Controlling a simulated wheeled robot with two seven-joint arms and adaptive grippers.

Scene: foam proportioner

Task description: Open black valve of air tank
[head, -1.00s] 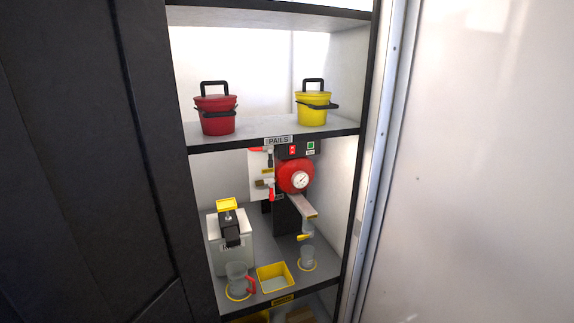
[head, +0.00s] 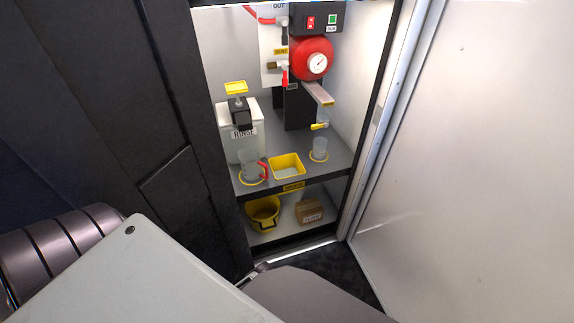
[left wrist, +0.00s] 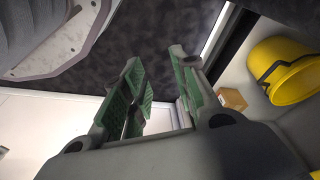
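The red round air tank (head: 310,56) with a white dial gauge (head: 318,63) is in the upper part of the head view, on the cabinet's middle shelf level. Beside it on the left is a white panel (head: 270,60) with an OUT label, a red-handled valve (head: 285,78) and a small dark handle (head: 284,36). I cannot tell for sure whether this handle is the black valve. In the left wrist view my left gripper (left wrist: 158,65) is open and empty, its green-padded fingers apart, well away from the tank. My right gripper is not in view.
The shelf holds a white rinse box (head: 240,140), a jug with a red handle (head: 251,167), a yellow tray (head: 287,166) and a clear cup (head: 320,150). Below are a yellow bucket (head: 264,213) and a carton (head: 309,211). A white door (head: 460,170) stands right; dark panels stand left.

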